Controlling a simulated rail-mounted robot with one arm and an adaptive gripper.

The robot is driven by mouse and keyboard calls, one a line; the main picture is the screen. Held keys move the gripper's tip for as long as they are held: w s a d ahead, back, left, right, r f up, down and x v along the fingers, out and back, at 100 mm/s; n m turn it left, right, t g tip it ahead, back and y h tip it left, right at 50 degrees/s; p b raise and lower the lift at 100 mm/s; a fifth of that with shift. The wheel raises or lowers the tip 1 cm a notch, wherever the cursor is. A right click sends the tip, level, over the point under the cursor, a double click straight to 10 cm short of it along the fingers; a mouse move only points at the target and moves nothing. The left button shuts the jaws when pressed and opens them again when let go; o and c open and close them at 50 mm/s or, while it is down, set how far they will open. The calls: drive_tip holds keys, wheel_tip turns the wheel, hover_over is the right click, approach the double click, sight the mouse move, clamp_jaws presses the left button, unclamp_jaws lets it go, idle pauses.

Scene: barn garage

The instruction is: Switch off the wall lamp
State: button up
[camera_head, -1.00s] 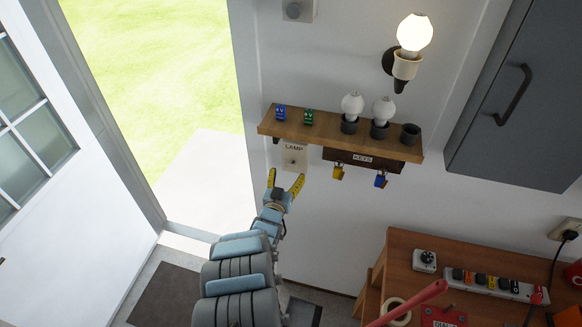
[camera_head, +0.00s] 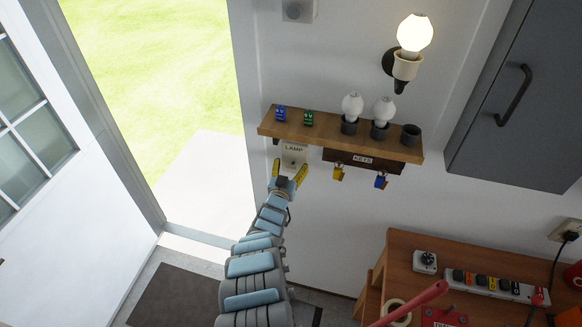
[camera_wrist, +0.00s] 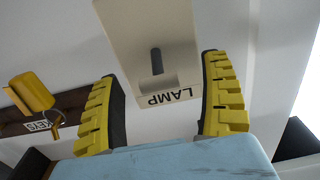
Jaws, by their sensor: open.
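The wall lamp (camera_head: 414,34) is lit, its bulb glowing in a holder at the upper right of the head view. The switch plate (camera_head: 293,152), marked LAMP, is on the wall below the left end of the shelf. In the wrist view the plate (camera_wrist: 160,50) is upside down, with a dark toggle lever (camera_wrist: 156,61) standing out from it. My gripper (camera_head: 289,169) is open and empty at the plate's lower part. In the wrist view its yellow-padded fingers (camera_wrist: 165,100) are spread to either side of the plate, with the lever between them. Contact cannot be told.
A wooden shelf (camera_head: 330,135) above the plate holds blue and green small figures and two white bulbs in cups. A grey cabinet (camera_head: 530,90) and workbench (camera_head: 470,262) are at right.

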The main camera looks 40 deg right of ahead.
drive_tip(key=c, duration=1.3)
